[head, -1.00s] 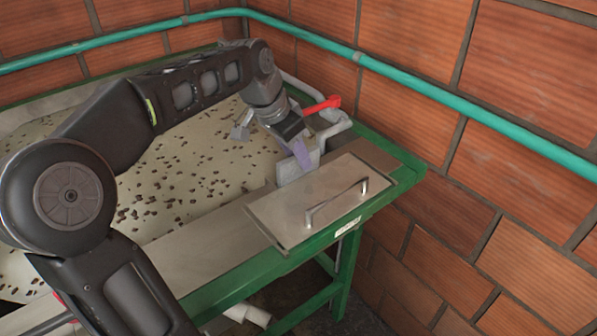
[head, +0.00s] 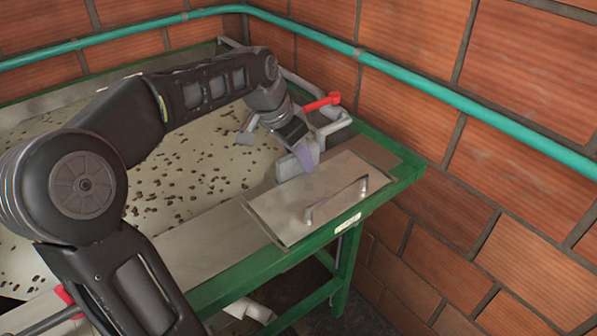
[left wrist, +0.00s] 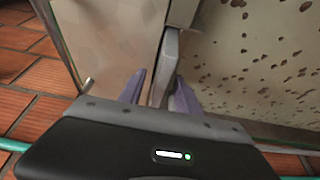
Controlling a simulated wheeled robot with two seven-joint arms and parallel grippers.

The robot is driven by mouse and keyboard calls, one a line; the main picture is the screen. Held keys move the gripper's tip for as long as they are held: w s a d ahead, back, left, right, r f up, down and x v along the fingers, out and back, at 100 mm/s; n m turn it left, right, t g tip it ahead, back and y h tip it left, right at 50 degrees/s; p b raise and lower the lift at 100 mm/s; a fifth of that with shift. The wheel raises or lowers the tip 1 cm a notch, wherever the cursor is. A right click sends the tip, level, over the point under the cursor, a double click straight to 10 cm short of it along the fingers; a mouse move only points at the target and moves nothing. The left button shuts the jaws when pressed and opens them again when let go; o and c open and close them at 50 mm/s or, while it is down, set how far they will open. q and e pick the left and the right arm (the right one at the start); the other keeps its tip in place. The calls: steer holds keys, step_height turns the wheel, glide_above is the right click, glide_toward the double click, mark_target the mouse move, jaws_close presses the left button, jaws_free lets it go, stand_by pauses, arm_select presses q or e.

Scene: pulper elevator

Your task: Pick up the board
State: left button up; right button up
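A small grey upright board (head: 291,167) stands at the inner edge of the flat metal plate, by the end of the speckled bed. My left gripper (head: 298,154) is over it from above. One purple finger shows on the plate side of the board; the other is hidden in the head view. In the left wrist view, the two purple fingers of my left gripper (left wrist: 160,92) are apart, with the grey board (left wrist: 166,70) between them. A gap shows beside the left finger, so I see no firm grip. My right gripper is out of view.
A flat metal plate with a bar handle (head: 337,200) lies on the green frame (head: 405,178) beside the board. A red lever (head: 321,102) and grey pipe are close behind the gripper. Brick walls with a teal pipe (head: 425,87) bound the back and right.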

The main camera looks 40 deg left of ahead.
arm_select(q)
steer(key=shift+f, duration=0.2)
steer(key=shift+c, duration=0.2)
jaws_close()
stand_by(0.4)
stand_by(1.0)
